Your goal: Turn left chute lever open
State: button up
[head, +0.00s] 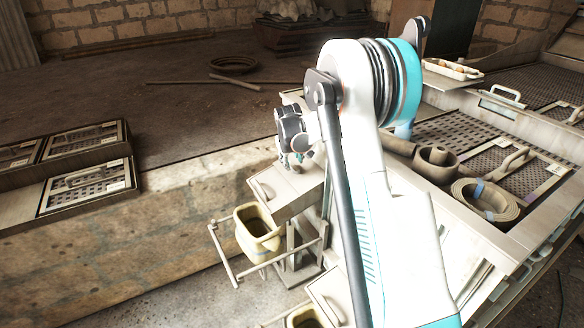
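A pale box-like chute (283,198) juts from the near side of the workbench, left of my arm. A small bar-like handle (262,188) is on its sloping face; it looks like the left chute lever, but I cannot be sure. My gripper (292,163) is just above the top of this chute, a little up and right of the handle. Its fingers point down and are small and dark, so I cannot tell whether they are open or touching anything. My arm hides part of the chute and the bench behind it.
A yellow bucket (257,229) hangs in a bar frame (222,256) under the chute. A second chute (327,303) is lower down. The bench holds a coiled belt (487,201), a ring-shaped part (436,164) and handled mesh panels (508,163).

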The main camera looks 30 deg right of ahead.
aim_at(292, 165)
jog(key=shift+b+x, duration=0.4)
jog(key=shift+x, duration=1.4)
grip_shut()
